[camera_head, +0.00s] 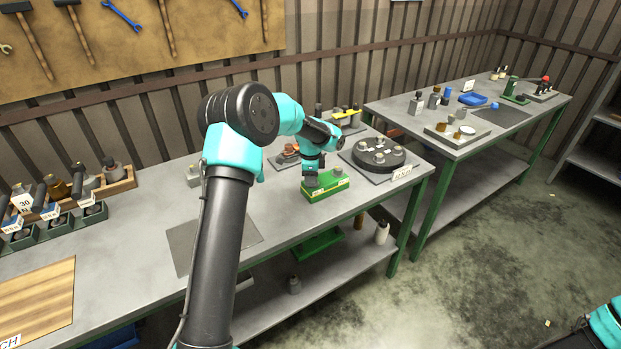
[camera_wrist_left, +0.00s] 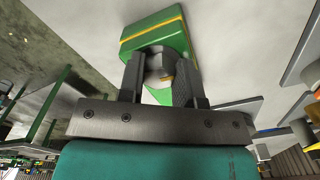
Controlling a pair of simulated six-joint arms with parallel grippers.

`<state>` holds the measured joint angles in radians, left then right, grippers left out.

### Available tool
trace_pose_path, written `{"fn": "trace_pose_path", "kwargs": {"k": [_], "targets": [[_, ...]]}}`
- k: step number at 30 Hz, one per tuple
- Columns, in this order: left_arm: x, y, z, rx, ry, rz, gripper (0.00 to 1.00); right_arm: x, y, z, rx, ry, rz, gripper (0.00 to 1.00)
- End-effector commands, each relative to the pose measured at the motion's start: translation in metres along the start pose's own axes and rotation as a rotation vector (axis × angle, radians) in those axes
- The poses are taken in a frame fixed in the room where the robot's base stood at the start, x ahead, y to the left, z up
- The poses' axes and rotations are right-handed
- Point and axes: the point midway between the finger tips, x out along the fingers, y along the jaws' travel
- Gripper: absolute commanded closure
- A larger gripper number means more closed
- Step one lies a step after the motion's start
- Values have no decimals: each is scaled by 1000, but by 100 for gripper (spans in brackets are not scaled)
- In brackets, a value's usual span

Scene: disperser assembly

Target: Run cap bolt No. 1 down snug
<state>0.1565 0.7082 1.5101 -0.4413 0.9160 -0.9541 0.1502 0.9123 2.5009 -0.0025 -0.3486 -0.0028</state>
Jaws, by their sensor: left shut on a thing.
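A green block (camera_head: 328,189) with a yellow stripe and a small label stands on the near bench. My left gripper (camera_head: 312,182) points down at the left end of its top. In the left wrist view, the two dark fingers (camera_wrist_left: 158,80) are shut on a small grey part (camera_wrist_left: 153,64) at the green block (camera_wrist_left: 157,33). Whether this part is a bolt, and how deep it sits, cannot be told. A black round fixture (camera_head: 378,151) with several grey knobs stands right of the block. No bolt number is readable. My right gripper is out of view.
A grey mat (camera_head: 193,246) and a wooden board (camera_head: 38,298) lie on the bench to the left. Green holders with tools (camera_head: 55,228) stand behind the board. A second bench (camera_head: 395,108) with several parts stands at the back right.

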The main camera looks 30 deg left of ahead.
Motion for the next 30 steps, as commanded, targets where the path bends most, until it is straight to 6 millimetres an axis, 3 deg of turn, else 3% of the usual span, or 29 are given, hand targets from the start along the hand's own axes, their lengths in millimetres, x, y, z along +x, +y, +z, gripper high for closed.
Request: {"fn": "trace_pose_path", "kwargs": {"k": [9, 21, 22, 30], "targets": [[-1, -1, 0, 97, 0, -2, 92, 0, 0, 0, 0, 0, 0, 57], [-1, -1, 0, 103, 1, -2, 92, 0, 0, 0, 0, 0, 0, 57], [-1, -1, 0, 103, 1, -2, 65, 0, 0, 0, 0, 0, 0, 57], [0, -1, 0, 103, 0, -1, 43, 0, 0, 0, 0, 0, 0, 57]]}}
